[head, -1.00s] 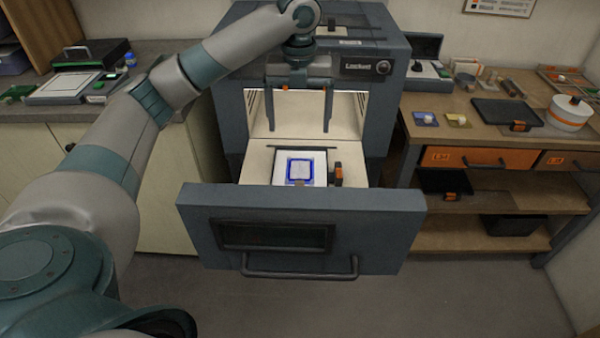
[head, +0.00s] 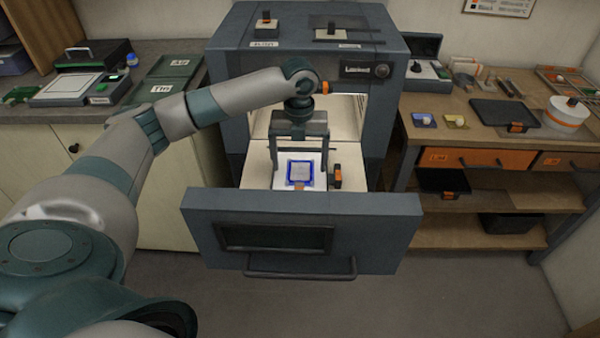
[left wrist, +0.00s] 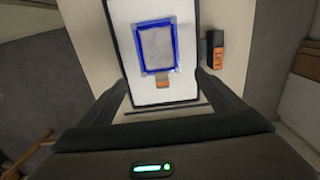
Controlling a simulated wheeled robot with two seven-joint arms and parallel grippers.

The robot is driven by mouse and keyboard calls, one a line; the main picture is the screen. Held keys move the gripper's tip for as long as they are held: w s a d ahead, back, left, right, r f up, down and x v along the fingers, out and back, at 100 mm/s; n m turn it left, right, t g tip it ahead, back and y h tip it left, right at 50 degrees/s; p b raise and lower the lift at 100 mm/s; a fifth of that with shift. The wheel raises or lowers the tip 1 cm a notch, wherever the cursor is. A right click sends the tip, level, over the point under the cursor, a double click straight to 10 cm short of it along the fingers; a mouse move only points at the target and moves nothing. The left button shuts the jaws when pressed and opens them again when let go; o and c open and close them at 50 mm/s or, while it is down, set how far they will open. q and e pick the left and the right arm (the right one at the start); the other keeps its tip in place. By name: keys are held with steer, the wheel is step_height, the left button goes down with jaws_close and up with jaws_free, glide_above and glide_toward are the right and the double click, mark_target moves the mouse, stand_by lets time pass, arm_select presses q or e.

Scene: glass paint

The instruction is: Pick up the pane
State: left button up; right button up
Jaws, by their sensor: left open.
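The pane (head: 300,172) is a small pale rectangle with a blue border. It lies flat on a white board in the pulled-out drawer of the grey kiln-like cabinet. In the left wrist view the pane (left wrist: 155,46) shows whole, with a small orange and grey tab at its near edge. My left gripper (head: 299,170) is open and points down over the board, its two fingers on either side of the pane. The fingers (left wrist: 168,82) look wider apart than the pane and do not hold it. Whether they touch the board I cannot tell. My right gripper is not in view.
The drawer front (head: 300,205) stands up before the board. A black and orange block (head: 335,177) sits in the drawer just right of the board. The cabinet body (head: 300,40) rises behind. A wooden bench (head: 480,140) stands at right, a grey counter (head: 60,112) at left.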

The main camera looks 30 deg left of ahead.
mark_target(299, 182)
arm_select(q)
steer(key=shift+f, duration=0.25)
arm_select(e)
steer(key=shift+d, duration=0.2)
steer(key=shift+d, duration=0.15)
arm_select(q)
steer(key=shift+s+d+f+p, duration=0.1)
steer(key=shift+f+p, duration=0.6)
steer(key=shift+f, duration=0.1)
step_height(299, 182, down, 2)
steer(key=shift+f+p, duration=0.15)
steer(key=shift+p, duration=0.3)
steer(key=shift+f, duration=0.65)
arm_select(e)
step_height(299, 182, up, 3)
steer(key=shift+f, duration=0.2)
arm_select(q)
steer(key=c, duration=1.2)
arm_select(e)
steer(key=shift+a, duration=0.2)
